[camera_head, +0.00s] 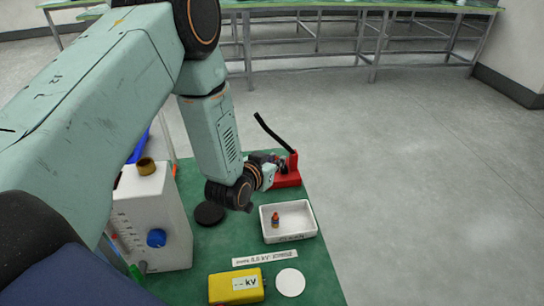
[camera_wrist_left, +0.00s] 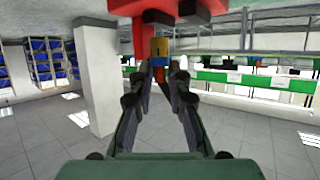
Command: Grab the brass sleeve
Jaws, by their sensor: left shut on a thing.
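My left gripper (camera_head: 262,172) is at the red stand (camera_head: 288,172) at the back of the green table. In the left wrist view its two fingers (camera_wrist_left: 160,76) close in on a small brass-yellow piece with a blue part (camera_wrist_left: 160,48), apparently the brass sleeve, with an orange end below. The piece sits right under the red stand, which fills the top of that view. Whether it touches the stand I cannot tell. In the head view the gripper hides this piece. My right gripper is not in view.
A white tray (camera_head: 264,229) holding a small orange-and-blue piece (camera_head: 275,220) stands in front. A black disc (camera_head: 209,214), yellow kV box (camera_head: 236,287) and white disc (camera_head: 290,282) lie nearby. A white cabinet (camera_head: 160,215) with a brass-coloured cylinder (camera_head: 146,166) on top stands left.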

